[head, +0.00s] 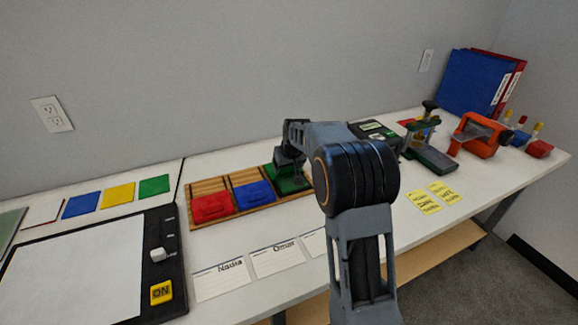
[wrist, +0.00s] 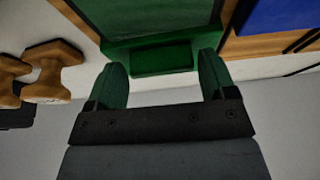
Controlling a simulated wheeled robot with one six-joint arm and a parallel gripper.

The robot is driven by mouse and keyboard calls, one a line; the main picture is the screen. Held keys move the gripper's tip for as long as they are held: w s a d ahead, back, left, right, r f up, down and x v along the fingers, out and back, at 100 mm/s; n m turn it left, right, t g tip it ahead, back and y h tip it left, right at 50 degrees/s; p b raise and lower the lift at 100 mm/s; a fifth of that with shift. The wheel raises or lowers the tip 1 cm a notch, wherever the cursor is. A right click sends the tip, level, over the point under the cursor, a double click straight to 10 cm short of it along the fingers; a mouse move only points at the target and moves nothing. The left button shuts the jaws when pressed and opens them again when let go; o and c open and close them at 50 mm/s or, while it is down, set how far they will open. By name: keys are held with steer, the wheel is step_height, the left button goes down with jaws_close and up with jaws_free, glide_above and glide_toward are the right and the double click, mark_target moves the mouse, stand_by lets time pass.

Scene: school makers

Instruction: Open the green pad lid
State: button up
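The green pad (head: 297,187) sits at the right end of a wooden tray, beside the blue pad, and its lid looks closed. In the wrist view the green lid (wrist: 150,15) fills the top middle, with a raised green block like a handle (wrist: 160,60) at its near edge. My gripper (wrist: 163,70) is open, with one green finger on each side of this block. A small gap seems to show at each side; contact cannot be told. In the head view my gripper (head: 288,165) is over the green pad and hides part of it.
The wooden tray (head: 213,187) also holds a red pad (head: 211,206) and a blue pad (head: 254,194). Name cards (head: 220,279) lie in front. Wooden knobbed pieces (wrist: 50,75) are close by in the wrist view. A green press (head: 430,150) stands to the right.

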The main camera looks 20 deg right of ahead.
steer(key=shift+o, duration=1)
steer(key=shift+a, duration=0.15)
steer(key=p+v, duration=0.1)
steer(key=v, duration=1.2)
steer(key=shift+r, duration=0.4)
steer(key=shift+s, duration=0.1)
steer(key=s+f+m+g, duration=0.1)
steer(key=s+f, duration=0.2)
steer(key=f, duration=0.1)
steer(key=s+a+r+p, duration=0.2)
steer(key=s+p, duration=0.2)
steer(key=s, duration=0.3)
steer(key=s+a+r+p, duration=0.2)
steer(key=s+r+p, duration=0.1)
steer(key=s, duration=0.5)
steer(key=s+a+r+p, duration=0.2)
steer(key=s+r+p, duration=0.1)
steer(key=s+p, duration=0.2)
steer(key=s, duration=0.2)
steer(key=shift+s+a+r, duration=0.15)
steer(key=shift+s, duration=0.15)
